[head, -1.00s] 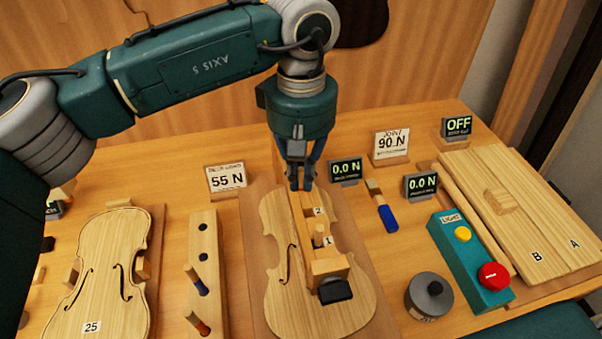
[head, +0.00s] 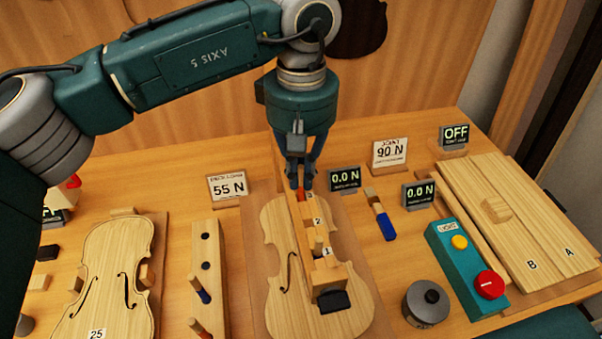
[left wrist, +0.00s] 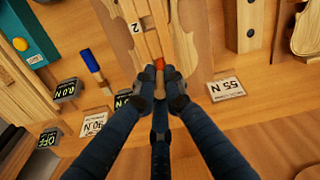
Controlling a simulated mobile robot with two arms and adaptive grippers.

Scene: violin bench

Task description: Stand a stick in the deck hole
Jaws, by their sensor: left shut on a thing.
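My left gripper (head: 301,186) is shut on a wooden stick with an orange-red end and points down at the far end of the middle violin plate (head: 280,300). The stick (left wrist: 160,83) also shows between the fingertips in the left wrist view, its orange-red end (left wrist: 159,64) beside the wooden bar (head: 308,228) over the plate. I cannot tell whether the stick touches or sits in a hole. Another stick (head: 318,243) stands by label 1 on the bar. My right gripper is not in view.
A blue-ended tool (head: 386,226) lies right of the plate. A teal button box (head: 466,270), a grey round weight (head: 427,303) and pale boards (head: 530,220) are further right. Force signs and displays (head: 345,179) stand behind. Another violin plate (head: 108,285) lies left.

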